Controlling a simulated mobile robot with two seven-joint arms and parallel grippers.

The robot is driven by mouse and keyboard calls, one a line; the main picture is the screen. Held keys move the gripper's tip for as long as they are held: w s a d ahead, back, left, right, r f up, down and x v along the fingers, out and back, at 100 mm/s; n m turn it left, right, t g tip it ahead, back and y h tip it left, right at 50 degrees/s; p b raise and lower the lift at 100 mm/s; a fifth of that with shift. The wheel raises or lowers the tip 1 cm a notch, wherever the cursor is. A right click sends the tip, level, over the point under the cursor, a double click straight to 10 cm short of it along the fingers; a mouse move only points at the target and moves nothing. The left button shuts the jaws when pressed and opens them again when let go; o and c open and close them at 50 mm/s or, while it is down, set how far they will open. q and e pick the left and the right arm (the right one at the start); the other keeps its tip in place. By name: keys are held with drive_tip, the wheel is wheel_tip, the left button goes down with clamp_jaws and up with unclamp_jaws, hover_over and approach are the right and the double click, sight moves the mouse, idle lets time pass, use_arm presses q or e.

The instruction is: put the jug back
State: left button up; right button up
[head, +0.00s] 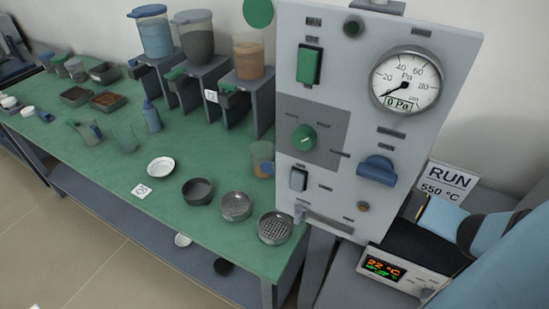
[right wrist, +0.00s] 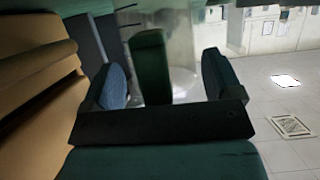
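In the right wrist view a clear, see-through vessel (right wrist: 185,62), which looks like the jug, stands with a dark green upright handle (right wrist: 151,66) in front of it. My right gripper (right wrist: 165,80) is open, its two blue fingers on either side of the green handle. A gap shows at the right finger; the left one is close to the handle, and I cannot tell if it touches. In the head view my right gripper (head: 432,215) is at the right, beside the grey control panel. I cannot make out this vessel there. My left gripper is not in view.
The grey panel (head: 340,195) with a gauge (head: 405,80) hides part of the green bench (head: 110,178). The bench holds sieves (head: 236,206), hoppers on stands (head: 198,40) and small jugs (head: 85,131). A unit with a lit display (head: 384,267) is below my right gripper.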

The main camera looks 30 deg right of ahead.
drive_tip(key=shift+r+p, duration=0.3)
drive_tip(key=shift+p, duration=0.05)
drive_tip(key=v, duration=0.7)
drive_tip(key=shift+s+b, duration=0.25)
drive_tip(key=shift+b, duration=0.1)
drive_tip(key=shift+w, duration=0.1)
